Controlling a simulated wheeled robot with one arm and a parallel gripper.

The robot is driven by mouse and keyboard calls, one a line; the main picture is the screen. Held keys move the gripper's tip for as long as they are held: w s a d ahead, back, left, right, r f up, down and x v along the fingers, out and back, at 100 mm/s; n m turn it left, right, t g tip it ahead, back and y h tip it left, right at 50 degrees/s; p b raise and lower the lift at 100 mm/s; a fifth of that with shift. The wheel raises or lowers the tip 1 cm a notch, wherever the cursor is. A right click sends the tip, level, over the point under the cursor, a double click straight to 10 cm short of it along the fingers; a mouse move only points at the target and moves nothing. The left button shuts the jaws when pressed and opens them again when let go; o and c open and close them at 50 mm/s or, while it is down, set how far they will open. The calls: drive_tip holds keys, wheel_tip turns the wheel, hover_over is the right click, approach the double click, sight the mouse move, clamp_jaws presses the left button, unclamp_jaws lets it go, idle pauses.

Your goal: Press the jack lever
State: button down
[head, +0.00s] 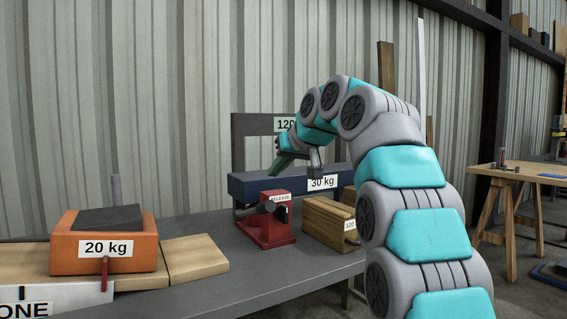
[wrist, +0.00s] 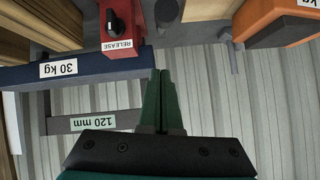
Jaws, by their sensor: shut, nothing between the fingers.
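The red jack (head: 272,228) stands on the grey bench, with a label reading RELEASE on top and a dark knob on its front. A dark rod (head: 248,211), which looks like its lever, sticks out to the left of it. In the wrist view the jack (wrist: 121,40) is at the top, left of centre, with its black knob (wrist: 112,21). A grey round part (wrist: 167,12) beside it may be the lever's end. My gripper (head: 277,170) is above and behind the jack, apart from it. Its green fingers (wrist: 160,73) are together and empty.
A dark blue 30 kg beam (head: 262,186) lies behind the jack, before a grey 120 mm frame (head: 238,130). A wooden block (head: 323,226) stands to the right. An orange 20 kg weight (head: 70,260) sits at the left. The bench front is clear.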

drive_tip(key=shift+w+a+f, duration=0.1)
drive_tip(key=shift+a+f, duration=0.15)
drive_tip(key=shift+f, duration=0.7)
drive_tip(key=shift+w+a+f, duration=0.15)
drive_tip(key=shift+a+f, duration=0.15)
drive_tip(key=shift+f, duration=0.65)
drive_tip(key=shift+w+a+f, duration=0.1)
drive_tip(key=shift+a+f, duration=0.15)
drive_tip(key=shift+f, duration=0.7)
drive_tip(key=shift+f+b, duration=0.15)
drive_tip(key=shift+b, duration=0.3)
